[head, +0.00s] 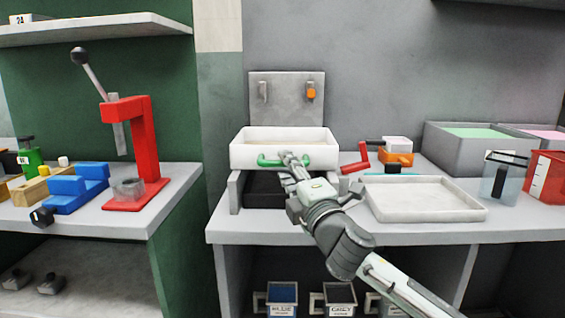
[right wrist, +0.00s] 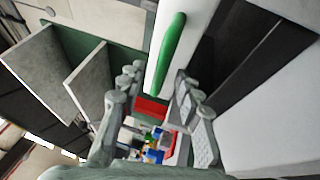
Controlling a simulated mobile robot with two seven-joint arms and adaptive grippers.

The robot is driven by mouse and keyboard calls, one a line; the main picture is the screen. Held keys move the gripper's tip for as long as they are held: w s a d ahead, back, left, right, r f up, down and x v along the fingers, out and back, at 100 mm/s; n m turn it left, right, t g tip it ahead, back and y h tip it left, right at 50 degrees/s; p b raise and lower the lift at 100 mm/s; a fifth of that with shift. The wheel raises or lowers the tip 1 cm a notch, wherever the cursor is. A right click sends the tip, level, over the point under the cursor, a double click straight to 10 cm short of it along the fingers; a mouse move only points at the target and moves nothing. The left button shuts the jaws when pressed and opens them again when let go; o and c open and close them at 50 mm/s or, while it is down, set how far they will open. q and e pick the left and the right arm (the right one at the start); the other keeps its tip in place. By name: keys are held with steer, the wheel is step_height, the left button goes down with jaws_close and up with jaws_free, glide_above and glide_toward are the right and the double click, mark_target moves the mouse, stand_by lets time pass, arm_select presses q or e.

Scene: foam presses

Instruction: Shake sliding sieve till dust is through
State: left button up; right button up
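The sliding sieve is a white tray (head: 245,151) with a pale inside, seated on a grey frame (head: 235,190) over a dark bin (head: 262,190). I cannot make out dust in it. A green handle (head: 268,161) runs along its front; it also shows in the right wrist view (right wrist: 172,50). My right gripper (head: 291,158) is at the middle of this handle and covers part of it. In the right wrist view its fingers (right wrist: 158,85) stand apart with a clear gap, and the handle lies at the fingertips. Contact cannot be told. My left gripper is out of view.
A shallow pale tray (head: 420,198) lies to the right. A red crank (head: 355,168) and an orange-and-white device (head: 396,152) stand behind it. Grey bins (head: 465,155) and a red container (head: 547,178) are farther right. A red lever press (head: 145,150) stands on the left bench.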

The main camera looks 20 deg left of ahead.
steer(key=shift+x, duration=1.35)
jaws_close()
